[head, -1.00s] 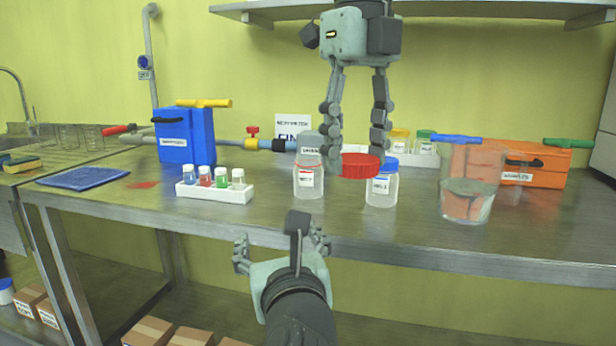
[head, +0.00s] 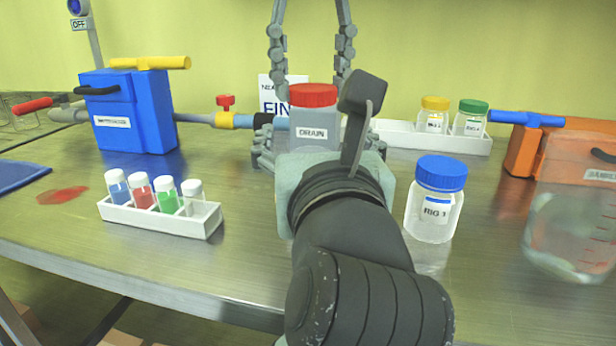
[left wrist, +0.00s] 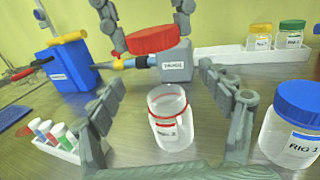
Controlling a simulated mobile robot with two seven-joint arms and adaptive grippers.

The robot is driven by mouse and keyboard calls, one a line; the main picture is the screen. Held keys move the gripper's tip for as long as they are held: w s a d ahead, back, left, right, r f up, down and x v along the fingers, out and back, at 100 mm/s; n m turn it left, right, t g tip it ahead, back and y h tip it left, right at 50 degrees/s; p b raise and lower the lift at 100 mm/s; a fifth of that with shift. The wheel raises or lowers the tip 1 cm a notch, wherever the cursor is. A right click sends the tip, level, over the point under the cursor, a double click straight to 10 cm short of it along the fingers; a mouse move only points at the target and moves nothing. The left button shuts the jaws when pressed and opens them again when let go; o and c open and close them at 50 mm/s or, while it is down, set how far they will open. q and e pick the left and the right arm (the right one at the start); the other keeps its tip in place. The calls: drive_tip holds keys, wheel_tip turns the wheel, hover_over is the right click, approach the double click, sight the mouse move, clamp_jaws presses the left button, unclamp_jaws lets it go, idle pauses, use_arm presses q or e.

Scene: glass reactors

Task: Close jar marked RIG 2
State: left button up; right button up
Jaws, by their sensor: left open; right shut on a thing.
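The open clear jar (left wrist: 168,122) stands on the bench with a red ring at its mouth; its label is too blurred to read. In the head view my left arm hides it. My left gripper (left wrist: 170,108) is open, with one finger on each side of the jar; it also shows in the head view (head: 318,160). My right gripper (head: 312,90) is shut on a red lid (head: 313,96). In the left wrist view the lid (left wrist: 152,40) is held above and beyond the jar's mouth, apart from it.
A blue-capped RIG jar (head: 436,200) stands close on the right. A white rack of small vials (head: 160,220) is at left. A grey labelled container (left wrist: 175,64) stands behind the jar. A clear beaker (head: 570,235) is at far right. A white tray (head: 400,135) holds yellow- and green-capped jars.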

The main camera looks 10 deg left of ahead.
use_arm(q)
drive_tip(key=shift+s+d+r, duration=0.1)
drive_tip(key=shift+s, duration=0.1)
wheel_tip(320, 180, down, 8)
drive_tip(key=shift+f, duration=0.25)
drive_tip(key=x, duration=0.7)
drive_tip(key=shift+w+r, duration=0.2)
drive_tip(key=shift+w, duration=0.15)
clamp_jaws()
idle(0.3)
